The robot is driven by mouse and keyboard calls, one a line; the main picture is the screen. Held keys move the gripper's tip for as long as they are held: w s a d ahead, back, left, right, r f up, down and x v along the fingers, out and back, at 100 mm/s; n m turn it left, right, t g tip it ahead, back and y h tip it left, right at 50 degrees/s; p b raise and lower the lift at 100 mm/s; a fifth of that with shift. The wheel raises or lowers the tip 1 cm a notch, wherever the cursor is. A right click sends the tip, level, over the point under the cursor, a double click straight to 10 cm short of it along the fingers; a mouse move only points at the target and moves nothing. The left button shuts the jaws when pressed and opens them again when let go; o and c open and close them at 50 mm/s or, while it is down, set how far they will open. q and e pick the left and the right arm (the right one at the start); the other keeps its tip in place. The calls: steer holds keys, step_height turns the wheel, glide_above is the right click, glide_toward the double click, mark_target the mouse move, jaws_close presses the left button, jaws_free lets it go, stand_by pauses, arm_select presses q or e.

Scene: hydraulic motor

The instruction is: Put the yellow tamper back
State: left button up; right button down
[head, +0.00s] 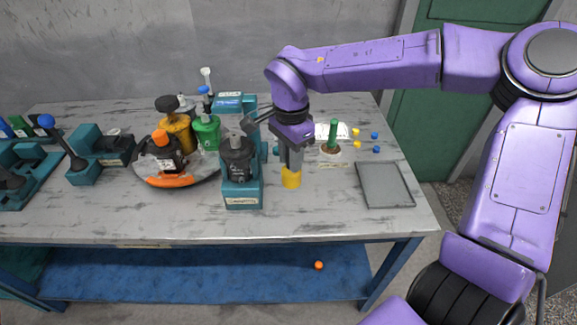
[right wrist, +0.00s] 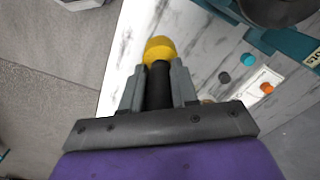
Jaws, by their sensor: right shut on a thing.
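The yellow tamper (head: 291,179) is under my right gripper (head: 290,158), just right of the teal stand in the head view. In the right wrist view, my right gripper (right wrist: 158,80) is shut on the tamper's black handle. Its yellow end (right wrist: 160,47) sticks out beyond the fingertips. The tamper looks roughly upright over the table; I cannot tell whether its end touches the tabletop. My left gripper is not in view.
A teal stand (head: 242,197) with a dark canister stands close left. A round turntable (head: 170,181) with bottles is further left. The table's front middle is clear.

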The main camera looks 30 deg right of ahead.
steer(key=w+d+f, duration=0.1)
steer(key=w+f, duration=0.1)
steer(key=f, duration=0.1)
steer(key=w+d+f, duration=0.2)
steer(key=f, duration=0.2)
steer(key=w+d+f+p, duration=0.1)
steer(key=w+f, duration=0.1)
steer(key=f, duration=0.1)
steer(key=shift+w+d+f, duration=0.15)
steer(key=shift+w+f, duration=0.05)
steer(key=shift+w, duration=0.1)
steer(key=shift+s, duration=0.1)
steer(key=c, duration=0.9)
jaws_free()
steer(key=shift+f, duration=0.15)
steer(key=shift+o, duration=0.2)
step_height(320, 180, up, 12)
steer(key=shift+r, duration=0.2)
